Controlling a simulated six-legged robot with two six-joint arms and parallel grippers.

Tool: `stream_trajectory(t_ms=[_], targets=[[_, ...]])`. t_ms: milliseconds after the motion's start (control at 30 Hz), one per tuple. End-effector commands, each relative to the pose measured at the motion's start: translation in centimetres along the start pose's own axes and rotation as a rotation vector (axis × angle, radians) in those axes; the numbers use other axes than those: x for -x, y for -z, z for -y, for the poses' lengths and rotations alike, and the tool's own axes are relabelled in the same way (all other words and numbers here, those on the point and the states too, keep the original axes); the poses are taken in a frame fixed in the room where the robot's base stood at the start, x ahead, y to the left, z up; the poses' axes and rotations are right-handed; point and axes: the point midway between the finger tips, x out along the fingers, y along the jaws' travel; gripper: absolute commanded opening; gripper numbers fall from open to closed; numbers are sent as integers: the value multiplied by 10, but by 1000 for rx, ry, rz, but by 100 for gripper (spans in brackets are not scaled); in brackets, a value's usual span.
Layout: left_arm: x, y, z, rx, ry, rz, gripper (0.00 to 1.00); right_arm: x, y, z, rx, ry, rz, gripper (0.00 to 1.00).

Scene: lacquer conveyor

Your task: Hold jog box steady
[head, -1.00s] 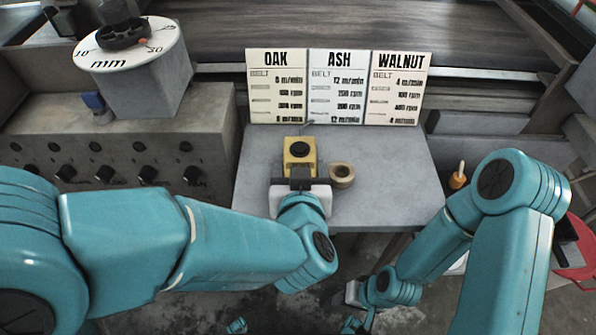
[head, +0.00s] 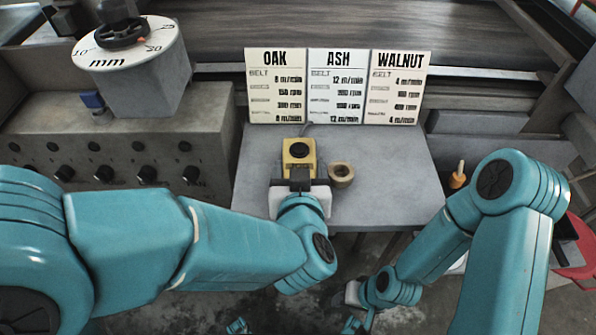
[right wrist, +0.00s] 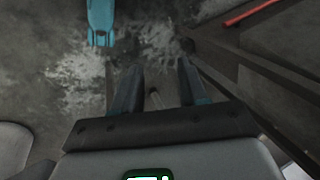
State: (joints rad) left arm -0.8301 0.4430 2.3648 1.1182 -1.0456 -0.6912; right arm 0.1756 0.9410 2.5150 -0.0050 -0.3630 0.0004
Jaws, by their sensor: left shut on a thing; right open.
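The jog box (head: 300,152) is a small yellow box with a black round button on top, on the grey table in the head view. My left gripper (head: 300,180) is shut on the near side of the jog box; its fingers partly hide the box's front. My right gripper is low beside the table in the head view, where its fingers are not clear. In the right wrist view the right gripper (right wrist: 158,95) is open, with nothing between its fingers and the floor below.
A tape roll (head: 341,174) lies just right of the jog box. Cards for oak (head: 275,88), ash (head: 337,88) and walnut (head: 398,88) stand behind. A knobbed control panel (head: 120,150) is at left, an orange-handled thing (head: 458,176) at right. The table's right half is bare.

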Motion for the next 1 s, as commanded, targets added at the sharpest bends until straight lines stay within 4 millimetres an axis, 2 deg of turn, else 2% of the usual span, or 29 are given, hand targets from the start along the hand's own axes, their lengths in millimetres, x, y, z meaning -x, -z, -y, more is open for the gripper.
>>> stream_trajectory(t_ms=[33, 300, 333, 400, 467, 1000], targets=[[-2, -10, 0, -6, 0, 14, 32, -8, 0, -3, -6, -1, 4, 43], [-2, -12, 1, -8, 0, 19, 32, -8, 0, -3, -6, -1, 4, 43], [-2, -12, 1, -8, 0, 20, 32, -8, 0, -3, -6, -1, 4, 39], [-2, -12, 1, -8, 1, 21, 32, -8, 0, -3, -6, -1, 4, 16], [-2, -12, 1, -8, 1, 21, 32, -8, 0, -3, -6, -1, 4, 0], [-2, -13, 1, -8, 2, 22, 32, -9, 0, -3, -6, -1, 4, 0]])
